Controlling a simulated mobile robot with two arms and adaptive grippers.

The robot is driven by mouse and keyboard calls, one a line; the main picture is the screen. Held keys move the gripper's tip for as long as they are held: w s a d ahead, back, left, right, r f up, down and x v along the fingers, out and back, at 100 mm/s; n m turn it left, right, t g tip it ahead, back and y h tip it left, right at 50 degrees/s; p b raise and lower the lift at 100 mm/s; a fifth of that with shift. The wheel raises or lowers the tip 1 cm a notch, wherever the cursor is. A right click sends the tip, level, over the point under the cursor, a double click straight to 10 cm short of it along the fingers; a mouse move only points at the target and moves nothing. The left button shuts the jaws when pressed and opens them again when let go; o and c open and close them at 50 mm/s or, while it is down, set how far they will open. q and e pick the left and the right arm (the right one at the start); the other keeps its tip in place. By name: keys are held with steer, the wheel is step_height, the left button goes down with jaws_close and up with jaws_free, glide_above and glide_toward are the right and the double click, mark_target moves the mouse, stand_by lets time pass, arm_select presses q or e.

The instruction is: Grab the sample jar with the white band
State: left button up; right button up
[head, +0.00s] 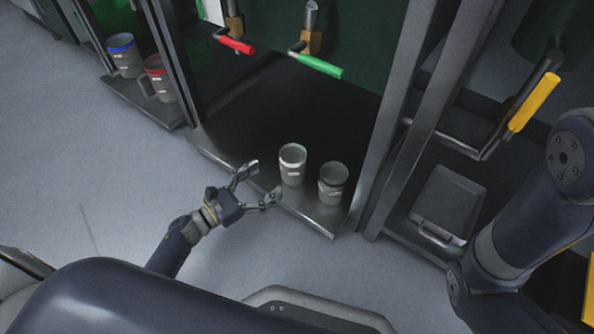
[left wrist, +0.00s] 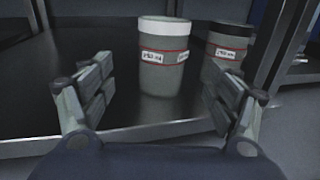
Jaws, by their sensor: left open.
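The sample jar with the white band (head: 292,165) stands upright on the dark shelf near its front edge. In the left wrist view the same jar (left wrist: 163,62) is grey with a white top band, a thin red line and a label. My left gripper (head: 263,183) is open just in front and to the left of it. In the left wrist view the jar stands beyond and between the open fingers (left wrist: 160,108), and I see no contact. A second jar with a black band (head: 332,184) stands just to its right; it also shows in the left wrist view (left wrist: 228,50), partly behind the right finger.
Jars with a blue band (head: 124,57) and a red band (head: 158,80) stand on a shelf at the upper left. Red (head: 235,44), green (head: 317,66) and yellow (head: 535,101) valve handles hang above. A metal post (head: 393,120) rises right of the jars. The floor at left is clear.

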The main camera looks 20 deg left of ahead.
mark_target(283, 170)
arm_select(q)
steer(key=b+x, duration=0.1)
steer(key=x, duration=0.3)
steer(key=shift+w+d, duration=0.25)
steer(key=b+x, duration=0.2)
steer(key=x, duration=0.1)
steer(key=b+x, duration=0.1)
steer(key=x, duration=0.1)
steer(key=shift+s+r, duration=0.1)
steer(key=shift+r, duration=0.2)
steer(key=shift+d+r, duration=0.1)
steer(key=shift+d, duration=0.1)
steer(key=c, duration=1.1)
